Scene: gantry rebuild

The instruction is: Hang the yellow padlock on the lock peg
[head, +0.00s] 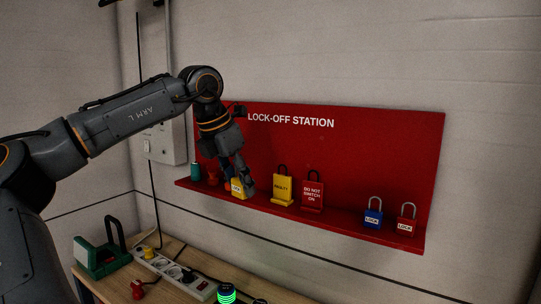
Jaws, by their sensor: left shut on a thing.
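The yellow padlock (238,190) is at the left part of the red lock-off station (380,150), just above or at its shelf. My left gripper (244,184) reaches down from above and is shut on it, covering its upper part. Whether the padlock touches the shelf is hard to tell. I cannot make out the lock peg clearly; my left wrist covers part of the board's left side. My right gripper is not in view.
A yellow tag (283,188), a red tag (312,192), a blue padlock (373,218) and a red padlock (406,225) stand along the shelf. Small items sit left of the gripper. Below, a wooden table holds a power strip (175,272) and a green device (100,262).

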